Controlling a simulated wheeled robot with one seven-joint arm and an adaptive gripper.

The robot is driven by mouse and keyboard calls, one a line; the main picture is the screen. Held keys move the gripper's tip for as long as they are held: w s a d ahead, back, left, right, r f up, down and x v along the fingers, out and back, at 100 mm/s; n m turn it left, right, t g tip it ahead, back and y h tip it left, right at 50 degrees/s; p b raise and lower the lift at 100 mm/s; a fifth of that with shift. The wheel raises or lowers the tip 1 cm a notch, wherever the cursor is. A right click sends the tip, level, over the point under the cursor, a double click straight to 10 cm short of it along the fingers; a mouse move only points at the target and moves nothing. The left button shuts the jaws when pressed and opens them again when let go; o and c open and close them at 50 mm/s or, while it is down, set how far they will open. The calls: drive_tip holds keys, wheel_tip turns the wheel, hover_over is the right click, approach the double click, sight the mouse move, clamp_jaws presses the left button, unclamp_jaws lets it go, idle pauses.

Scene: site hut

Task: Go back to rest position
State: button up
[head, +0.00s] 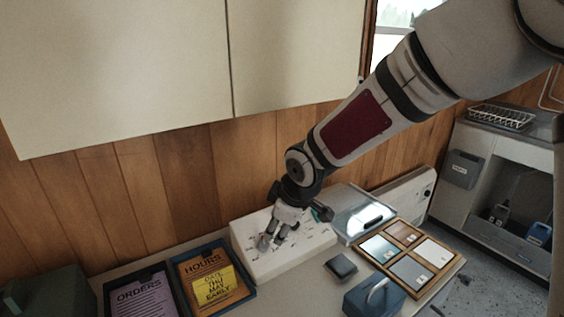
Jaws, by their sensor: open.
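My gripper (273,242) reaches down from the upper right and is open, with its fingers over a white box-like block (256,268) on the table against the wood wall. Small dark marks or items show on the block's top around the fingers, too small to name. I cannot tell whether the fingertips touch the block. Nothing is seen held between the fingers.
Trays marked ORDERS (108,290) and HOURS (246,291) stand left. A glossy tray (343,222), a wooden frame of tiles (455,262), a dark pad (341,267) and a blue handled box (352,302) lie right. Wall cabinets (120,70) hang above.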

drive_tip(key=s+d+r+m+h+p, duration=0.35)
drive_tip(key=s+d+r+m, duration=0.35)
drive_tip(key=s+d+r, duration=0.75)
drive_tip(key=s+d+r+m+p, duration=0.1)
drive_tip(key=s+d+r+m, duration=0.1)
drive_tip(key=s, duration=0.7)
drive_tip(key=s+d+r+m+p, duration=0.2)
drive_tip(key=s+d+r+m, duration=0.1)
drive_tip(key=s, duration=0.6)
drive_tip(key=shift+d+m+g+y, duration=0.3)
drive_tip(key=shift+d+m+y, duration=0.15)
drive_tip(key=shift+m, duration=0.55)
